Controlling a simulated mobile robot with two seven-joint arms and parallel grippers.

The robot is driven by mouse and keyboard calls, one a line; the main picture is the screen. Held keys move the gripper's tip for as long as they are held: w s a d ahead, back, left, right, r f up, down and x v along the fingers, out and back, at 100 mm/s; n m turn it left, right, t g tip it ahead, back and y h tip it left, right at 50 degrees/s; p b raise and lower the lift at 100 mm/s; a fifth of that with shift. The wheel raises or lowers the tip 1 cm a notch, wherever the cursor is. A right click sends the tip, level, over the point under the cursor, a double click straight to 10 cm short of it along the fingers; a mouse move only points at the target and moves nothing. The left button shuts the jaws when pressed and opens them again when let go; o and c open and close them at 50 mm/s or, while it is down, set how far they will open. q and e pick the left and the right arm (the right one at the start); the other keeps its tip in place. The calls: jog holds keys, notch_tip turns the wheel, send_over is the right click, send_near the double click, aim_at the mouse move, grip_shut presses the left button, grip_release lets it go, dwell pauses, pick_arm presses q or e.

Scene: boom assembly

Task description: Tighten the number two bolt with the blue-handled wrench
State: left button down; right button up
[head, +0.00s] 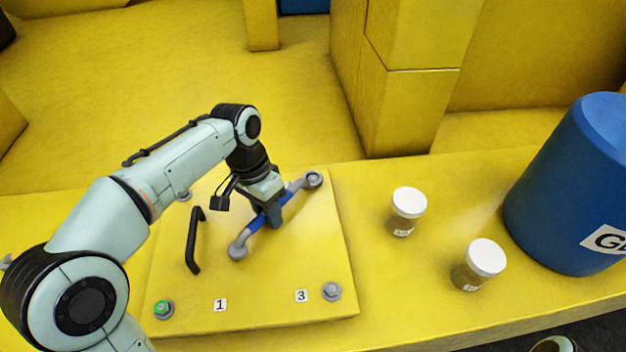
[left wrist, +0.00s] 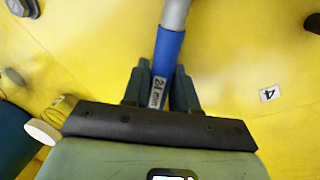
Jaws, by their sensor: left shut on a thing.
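The blue-handled wrench (head: 254,224) lies slanted across the yellow panel in the head view, with grey heads at both ends. My left gripper (head: 275,214) is shut on its blue handle, which carries a "24 mm" label in the left wrist view (left wrist: 166,62). The wrench's far head (head: 313,180) is at the panel's upper right corner. I cannot tell whether it is seated around a bolt there. The near head (head: 238,250) is over the panel's middle. No "2" label shows. A "4" label (left wrist: 269,94) shows in the left wrist view. My right gripper is out of view.
A green-marked bolt (head: 163,309) is by label 1 (head: 220,305). Another bolt (head: 331,291) is by label 3 (head: 302,296). A black handle (head: 194,241) stands on the panel (head: 270,322). Two white-lidded jars (head: 408,212) (head: 479,266) and a blue barrel (head: 565,190) stand right.

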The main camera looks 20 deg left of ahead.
pick_arm(q)
jog(key=shift+w+a+m, duration=0.15)
jog(key=shift+a+m, duration=0.05)
jog(key=shift+m, duration=0.1)
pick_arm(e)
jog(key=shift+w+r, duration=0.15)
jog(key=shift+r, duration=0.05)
pick_arm(q)
jog(key=shift+a, duration=0.1)
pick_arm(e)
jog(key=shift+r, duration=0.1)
pick_arm(q)
jog(key=shift+w+a+m+p, duration=0.1)
jog(key=shift+a+m+p, duration=0.25)
jog(key=shift+p, duration=0.1)
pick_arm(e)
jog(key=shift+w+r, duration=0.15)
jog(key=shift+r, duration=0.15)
pick_arm(q)
jog(key=shift+w+a+m+p, duration=0.15)
jog(key=shift+a+m+p, duration=0.2)
jog(key=shift+a, duration=0.05)
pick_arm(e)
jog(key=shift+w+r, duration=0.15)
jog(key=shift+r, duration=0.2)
pick_arm(q)
jog(key=shift+a, duration=0.1)
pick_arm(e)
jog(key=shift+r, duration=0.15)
